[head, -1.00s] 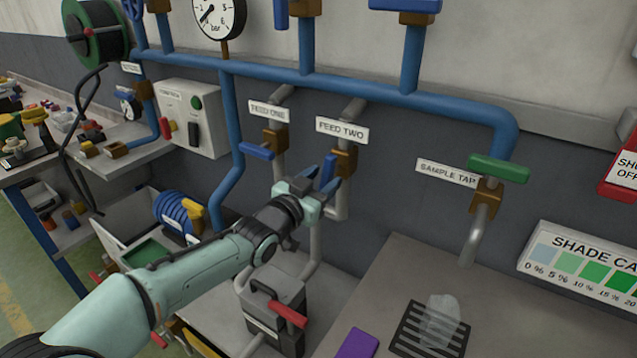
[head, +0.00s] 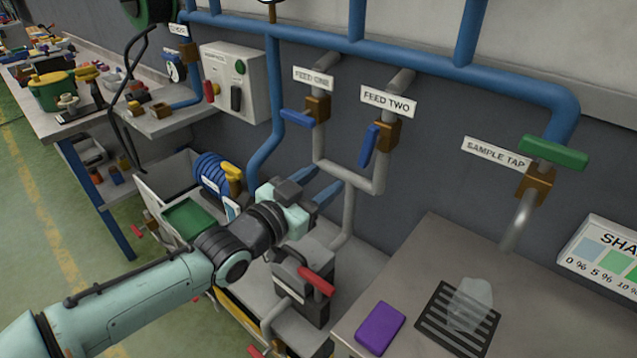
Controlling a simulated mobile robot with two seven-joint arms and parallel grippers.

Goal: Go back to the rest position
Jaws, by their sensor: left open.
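My left gripper (head: 326,187) is in the middle of the head view, its blue fingers apart and nothing between them. It is in front of the lower feed pipes, below and to the left of the FEED TWO valve (head: 379,140), and clear of its handle. The FEED TWO handle points down along the pipe. The FEED ONE valve (head: 308,112) is up and to the left, its blue handle out to the left. My right gripper is not in view.
A grey pump with a red handle (head: 317,281) stands just below my gripper. The bench (head: 420,262) at right holds a purple block (head: 380,328) and a clear cup (head: 470,301) on a black grate (head: 433,318). A green-handled sample tap (head: 553,153) is above. Floor (head: 60,240) is open at left.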

